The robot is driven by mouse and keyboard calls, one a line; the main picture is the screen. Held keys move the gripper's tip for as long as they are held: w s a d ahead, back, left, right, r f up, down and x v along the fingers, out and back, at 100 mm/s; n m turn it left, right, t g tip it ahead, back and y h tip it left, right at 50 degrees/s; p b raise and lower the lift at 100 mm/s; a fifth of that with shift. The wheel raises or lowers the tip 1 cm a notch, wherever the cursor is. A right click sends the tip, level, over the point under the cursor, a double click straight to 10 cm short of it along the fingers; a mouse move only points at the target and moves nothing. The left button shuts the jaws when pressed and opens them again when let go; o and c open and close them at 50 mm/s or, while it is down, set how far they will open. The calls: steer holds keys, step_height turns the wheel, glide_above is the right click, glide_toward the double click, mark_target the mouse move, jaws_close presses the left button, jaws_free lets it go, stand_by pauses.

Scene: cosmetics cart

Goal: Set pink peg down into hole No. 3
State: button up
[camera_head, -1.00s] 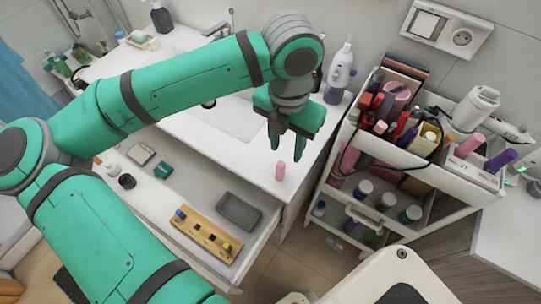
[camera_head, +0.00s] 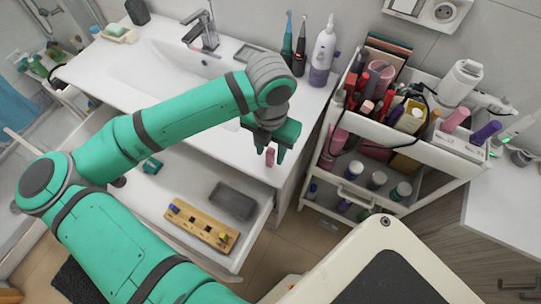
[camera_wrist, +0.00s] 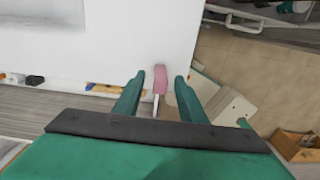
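In the wrist view the pink peg (camera_wrist: 160,79) lies between and just beyond the fingertips, with gaps on both sides. My gripper (camera_head: 271,151) is open, pointing down over the peg, and it also shows in the wrist view (camera_wrist: 161,82).
A dark grey tray (camera_head: 233,201) lies behind the block in the drawer (camera_head: 165,215). A white cart (camera_head: 405,146) full of cosmetics stands to the right. A white pump bottle (camera_head: 322,52) stands at the back of the counter. The countertop left of the peg is clear.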

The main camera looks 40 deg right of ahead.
steer(key=shift+f, duration=0.25)
jaws_close()
steer(key=shift+r, duration=0.15)
